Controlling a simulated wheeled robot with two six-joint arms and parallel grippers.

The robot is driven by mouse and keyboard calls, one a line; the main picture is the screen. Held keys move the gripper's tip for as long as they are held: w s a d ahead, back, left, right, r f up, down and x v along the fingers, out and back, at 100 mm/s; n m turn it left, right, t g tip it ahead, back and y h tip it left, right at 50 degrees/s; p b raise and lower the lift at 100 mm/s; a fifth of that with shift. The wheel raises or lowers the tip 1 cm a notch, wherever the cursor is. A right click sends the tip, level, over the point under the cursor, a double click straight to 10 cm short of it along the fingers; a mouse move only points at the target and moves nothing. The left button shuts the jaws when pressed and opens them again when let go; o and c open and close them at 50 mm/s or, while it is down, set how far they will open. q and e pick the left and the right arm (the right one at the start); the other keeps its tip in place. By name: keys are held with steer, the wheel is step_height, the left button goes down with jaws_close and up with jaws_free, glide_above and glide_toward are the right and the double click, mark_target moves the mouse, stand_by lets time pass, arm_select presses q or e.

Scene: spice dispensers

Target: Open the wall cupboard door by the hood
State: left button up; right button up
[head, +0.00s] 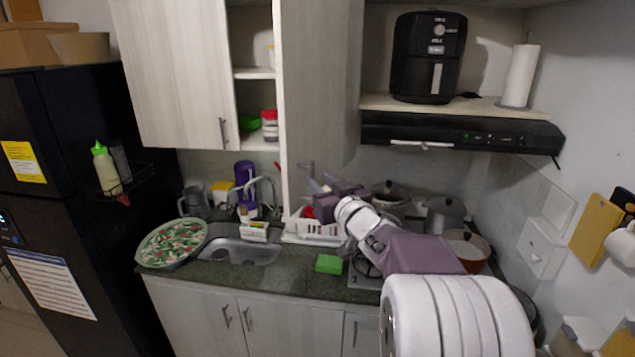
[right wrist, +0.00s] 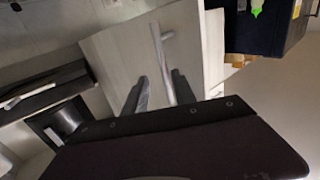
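The wall cupboard door by the hood (head: 322,80) stands swung out from the cupboard, with shelves showing to its left. It also shows as a pale panel in the right wrist view (right wrist: 113,55). Its bar handle (right wrist: 160,55) is near the lower free edge and partly hidden in the head view. My right gripper (head: 318,186) is just below the door's lower end. In the right wrist view its two fingers (right wrist: 162,92) are apart, with the handle's end showing between them; contact cannot be told. My left gripper is not in view.
The black range hood (head: 460,133) is right of the door, with an air fryer (head: 428,57) and paper roll (head: 520,76) above. Another cupboard door (head: 175,75) is at left. A white dish rack (head: 313,228) and pots (head: 445,215) stand below.

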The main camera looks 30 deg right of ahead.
steer(key=s+a, duration=0.1)
steer(key=s, duration=0.6)
steer(key=shift+b, duration=0.3)
steer(key=shift+s, duration=0.1)
